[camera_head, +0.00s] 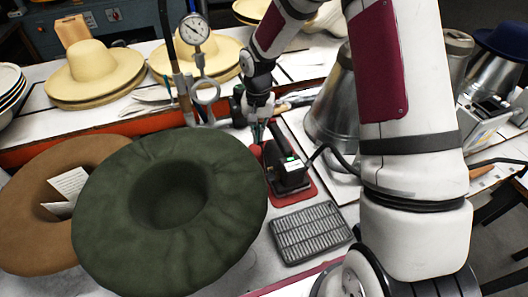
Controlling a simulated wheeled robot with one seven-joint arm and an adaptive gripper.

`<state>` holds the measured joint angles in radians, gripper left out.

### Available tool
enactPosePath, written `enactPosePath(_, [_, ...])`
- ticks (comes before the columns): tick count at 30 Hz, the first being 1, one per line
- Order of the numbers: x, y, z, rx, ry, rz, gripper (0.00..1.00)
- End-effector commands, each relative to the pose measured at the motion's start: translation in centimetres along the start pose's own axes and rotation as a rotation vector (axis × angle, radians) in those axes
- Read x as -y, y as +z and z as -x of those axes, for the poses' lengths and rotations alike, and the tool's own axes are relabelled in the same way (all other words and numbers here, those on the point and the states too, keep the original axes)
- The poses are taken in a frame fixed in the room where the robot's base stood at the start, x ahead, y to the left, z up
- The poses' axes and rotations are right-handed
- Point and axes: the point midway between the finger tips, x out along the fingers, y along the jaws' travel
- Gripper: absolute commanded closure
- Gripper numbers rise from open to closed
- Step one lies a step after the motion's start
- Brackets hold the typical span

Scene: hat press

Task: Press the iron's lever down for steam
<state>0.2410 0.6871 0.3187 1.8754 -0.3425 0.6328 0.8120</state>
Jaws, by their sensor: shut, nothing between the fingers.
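The iron (286,166) is a small dark block standing on a red base on the table, right of the green hat. My gripper (257,136) points down at the iron's back left side, close to its upper edge. Its fingers look closed with nothing in them. The lever is hard to make out; a small red knob (255,151) shows just below my fingertips. I cannot tell whether my fingers touch it.
A green hat (230,185) lies left of the iron, over a brown hat (95,160). A grey slotted plate (311,233) lies in front of the iron. A metal vessel (333,112) stands to its right. A pressure gauge (194,29) rises behind.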

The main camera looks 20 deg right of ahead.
Motion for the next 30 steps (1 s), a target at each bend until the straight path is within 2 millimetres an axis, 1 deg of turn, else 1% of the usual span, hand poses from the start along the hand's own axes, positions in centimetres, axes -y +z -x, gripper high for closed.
enactPosePath(5, [0.0,0.0,-0.4,0.0,0.0,0.0,1.0])
enactPosePath(8, [0.0,0.0,-0.2,0.0,0.0,0.0,1.0])
enactPosePath(30, [0.0,0.0,5.1,-0.002,-0.001,-0.001,1.0])
